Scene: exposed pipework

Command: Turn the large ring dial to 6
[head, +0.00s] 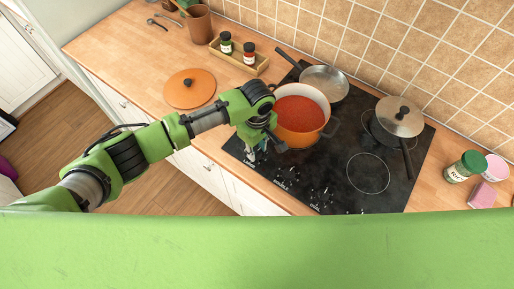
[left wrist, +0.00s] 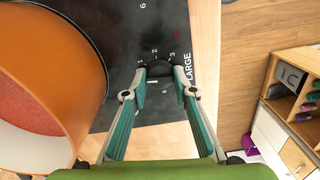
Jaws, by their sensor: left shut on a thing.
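In the left wrist view the large ring dial (left wrist: 158,69) is a dark round knob on the black cooktop. The word LARGE is printed on its right, and the marks 1, 2 and 3 are beside it. My left gripper (left wrist: 160,82) has its two teal fingers on either side of the dial and is shut on it. Which mark the dial points to is unclear. In the head view my left gripper (head: 256,147) is at the cooktop's front-left edge, and the arm hides the dial. My right gripper is not in view.
An orange pot (head: 302,119) of red sauce stands close to my left gripper. A pan (head: 325,82) and a lidded pan (head: 399,116) stand farther back on the cooktop (head: 345,195). An orange lid (head: 189,88) lies on the counter. Other dials run along the front edge.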

